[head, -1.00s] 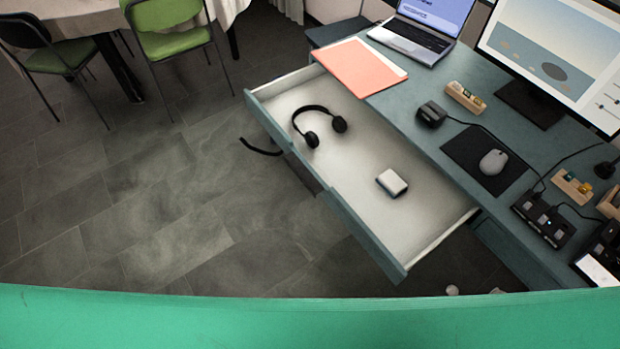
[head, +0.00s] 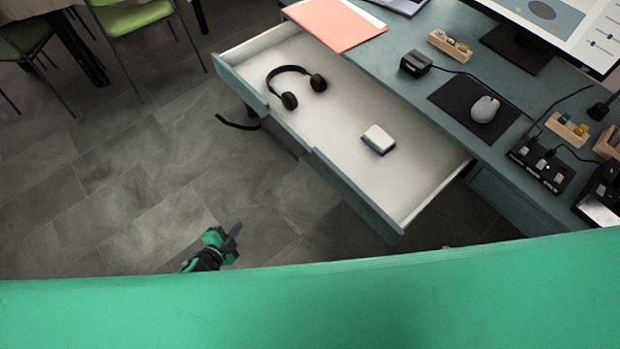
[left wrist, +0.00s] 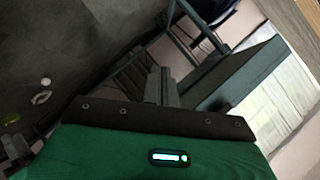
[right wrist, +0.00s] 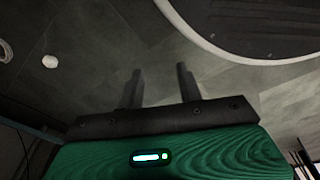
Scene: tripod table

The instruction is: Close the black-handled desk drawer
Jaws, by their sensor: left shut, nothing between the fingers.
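The desk drawer (head: 352,193) stands pulled out from the teal desk (head: 400,72) in the head view. My right gripper (right wrist: 158,82) is open and empty, over the floor.
The desk top carries an orange folder (head: 334,24), a mouse (head: 484,109) on a black mat, a monitor and small holders. Green chairs (head: 130,17) stand at the upper left. The grey tiled floor (head: 120,190) left of the drawer is clear.

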